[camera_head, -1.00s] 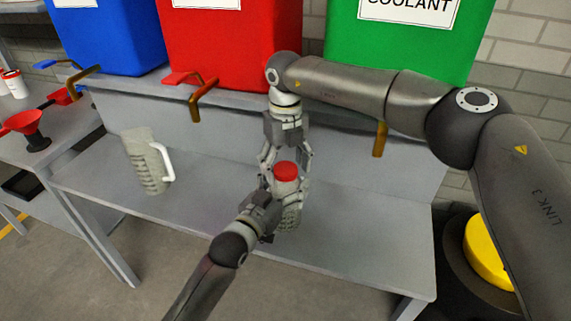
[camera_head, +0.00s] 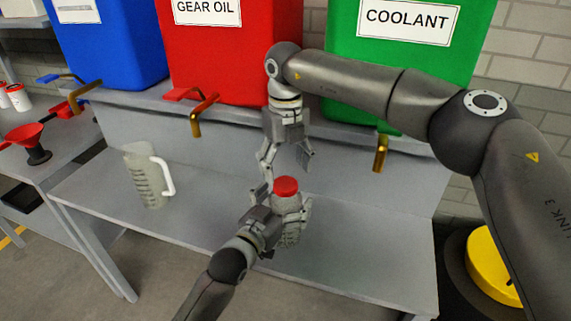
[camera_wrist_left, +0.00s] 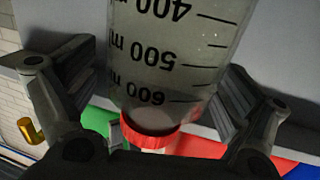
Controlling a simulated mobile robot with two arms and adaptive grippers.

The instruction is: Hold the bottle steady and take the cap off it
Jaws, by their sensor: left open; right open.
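The bottle (camera_head: 294,204) stands on the grey bench with its red cap (camera_head: 286,187) on top. In the left wrist view the clear bottle (camera_wrist_left: 175,45) shows black volume marks, with the red cap (camera_wrist_left: 150,132) at its lower end. My left gripper (camera_head: 278,222) is open, its fingers on either side of the bottle; a gap shows on the left side in the wrist view. My right gripper (camera_head: 287,172) points down just above the cap, open and empty, its fingers spread. Whether a right fingertip touches the cap is unclear.
A measuring jug (camera_head: 147,178) stands on the bench (camera_head: 370,245) to the left. Blue, red (camera_head: 232,60) and green (camera_head: 400,75) tanks with taps (camera_head: 197,118) line the shelf behind. A red funnel (camera_head: 33,140) is on the left table. The right bench is clear.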

